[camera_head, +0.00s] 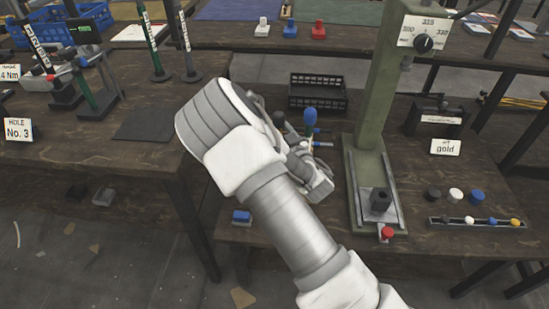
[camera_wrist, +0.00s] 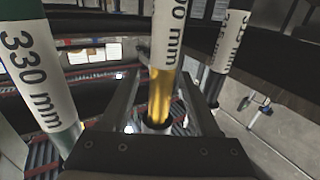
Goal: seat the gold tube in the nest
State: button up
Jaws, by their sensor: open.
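In the wrist view, the gold tube (camera_wrist: 161,95) stands between my two fingers, with a white label ending in "00 mm" above its bare gold part. My gripper (camera_wrist: 160,82) is open, with a finger on either side of the tube. Contact cannot be told. In the head view my wrist (camera_head: 312,180) hides the fingertips and most of what is behind them. A green press (camera_head: 369,110) stands right of my arm. A dark block (camera_head: 381,199), which looks like the nest, sits on its base plate (camera_head: 354,196). No tube shows in it.
A green tube labelled 330 mm (camera_wrist: 43,75) stands left of my gripper, and a dark labelled tube (camera_wrist: 226,55) stands right. A black basket (camera_head: 318,92) is behind my wrist. A "gold" sign (camera_head: 445,147) and a tray of small coloured parts (camera_head: 476,222) are right of the press.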

jog(key=shift+w+a, duration=0.15)
jog(key=shift+w, duration=0.15)
grip_shut()
dwell(0.3)
dwell(1.2)
